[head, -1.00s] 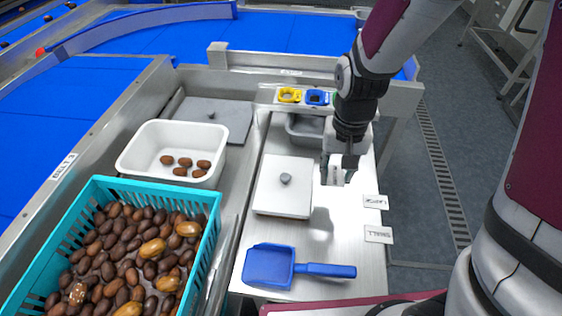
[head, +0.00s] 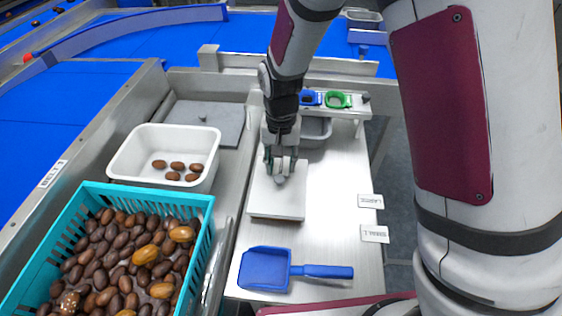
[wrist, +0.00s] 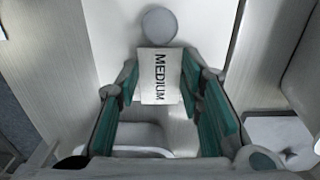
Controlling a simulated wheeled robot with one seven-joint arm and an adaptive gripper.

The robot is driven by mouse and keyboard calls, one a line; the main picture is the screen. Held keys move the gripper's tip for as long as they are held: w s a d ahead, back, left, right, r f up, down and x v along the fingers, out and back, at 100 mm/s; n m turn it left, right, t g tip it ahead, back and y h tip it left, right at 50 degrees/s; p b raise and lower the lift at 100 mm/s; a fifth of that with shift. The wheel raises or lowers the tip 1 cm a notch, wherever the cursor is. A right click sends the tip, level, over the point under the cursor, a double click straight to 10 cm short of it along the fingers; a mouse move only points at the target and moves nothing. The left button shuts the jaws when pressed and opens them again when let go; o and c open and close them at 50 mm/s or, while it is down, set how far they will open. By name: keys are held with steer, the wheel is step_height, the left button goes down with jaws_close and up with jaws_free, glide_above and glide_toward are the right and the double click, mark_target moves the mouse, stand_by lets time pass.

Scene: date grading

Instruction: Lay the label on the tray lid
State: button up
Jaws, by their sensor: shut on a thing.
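The tray lid (head: 277,205) is white with a round grey knob (head: 279,180), on the metal bench in the middle of the head view. The knob also shows at the top of the wrist view (wrist: 160,25). My gripper (head: 280,163) is over the far part of the lid, close to the knob. In the wrist view its green-padded fingers are shut on a white label (wrist: 160,76) reading MEDIUM, which is just short of the knob in that picture. The label is hard to make out in the head view. I cannot tell whether it touches the lid.
LARGE (head: 370,201) and SMALL (head: 374,234) labels lie at the bench's right edge. A blue scoop (head: 266,269) lies in front of the lid. A teal crate (head: 205,222) of dates and a white tub (head: 125,160) stand left. Blue and green rings are behind.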

mark_target(282, 169)
steer(key=shift+f, duration=0.3)
steer(key=o, duration=0.7)
steer(key=shift+o, duration=0.2)
steer(key=shift+r, duration=0.1)
step_height(282, 169, up, 12)
steer(key=p, duration=0.1)
steer(key=shift+r, duration=0.15)
steer(key=shift+r, duration=0.1)
